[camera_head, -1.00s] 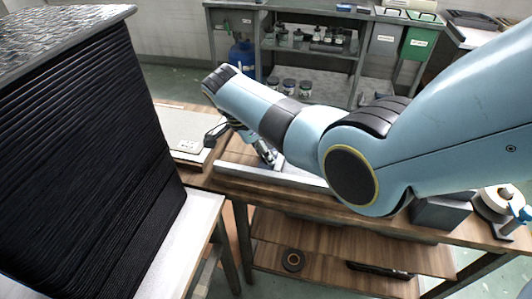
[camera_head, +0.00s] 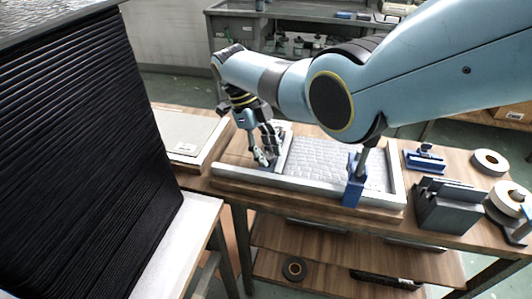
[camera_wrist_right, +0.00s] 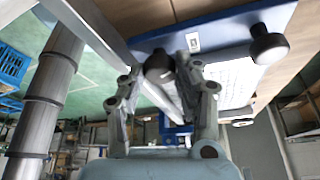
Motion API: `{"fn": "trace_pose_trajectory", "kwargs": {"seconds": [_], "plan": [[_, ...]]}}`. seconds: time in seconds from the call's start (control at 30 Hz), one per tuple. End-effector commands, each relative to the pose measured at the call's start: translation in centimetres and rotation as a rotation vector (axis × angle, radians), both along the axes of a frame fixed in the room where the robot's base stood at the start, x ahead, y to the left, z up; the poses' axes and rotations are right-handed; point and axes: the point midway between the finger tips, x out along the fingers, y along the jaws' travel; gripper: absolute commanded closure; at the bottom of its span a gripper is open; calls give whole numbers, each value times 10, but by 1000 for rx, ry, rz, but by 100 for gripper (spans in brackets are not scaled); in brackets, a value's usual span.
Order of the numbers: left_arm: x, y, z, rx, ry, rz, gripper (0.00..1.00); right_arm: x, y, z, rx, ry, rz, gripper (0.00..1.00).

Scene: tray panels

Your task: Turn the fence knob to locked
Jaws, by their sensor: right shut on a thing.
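My right gripper (camera_head: 267,161) reaches down over the left end of a light metal-framed tray (camera_head: 296,191) on the wooden bench. In the right wrist view my gripper (camera_wrist_right: 165,82) has its fingers on either side of a black knob (camera_wrist_right: 158,66), closed on it. The knob sits by a blue bar (camera_wrist_right: 225,31) with a small white label (camera_wrist_right: 192,42). A second round black knob (camera_wrist_right: 268,45) stands at the bar's far end, apart from the fingers. The label is too small to read. My left gripper is not in view.
A blue clamp-like post (camera_head: 354,186) stands at the tray's front rail. A blue fixture (camera_head: 425,158), a grey block (camera_head: 446,206) and tape rolls (camera_head: 490,162) lie to the right. A pale panel (camera_head: 188,140) lies left. A large black ribbed stack (camera_head: 80,150) fills the left side.

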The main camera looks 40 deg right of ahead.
Motion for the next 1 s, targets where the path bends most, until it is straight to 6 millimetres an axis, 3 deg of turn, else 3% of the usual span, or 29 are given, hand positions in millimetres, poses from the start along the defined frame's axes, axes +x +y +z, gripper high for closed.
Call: {"fn": "trace_pose_trajectory", "kwargs": {"seconds": [0.4,0.97,1.0], "plan": [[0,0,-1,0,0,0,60,0,-1,0,1,-1,-196,100],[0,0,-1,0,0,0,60,0,-1,0,0,-1,-225,100],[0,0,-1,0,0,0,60,0,-1,0,0,-1,-225,65]]}}
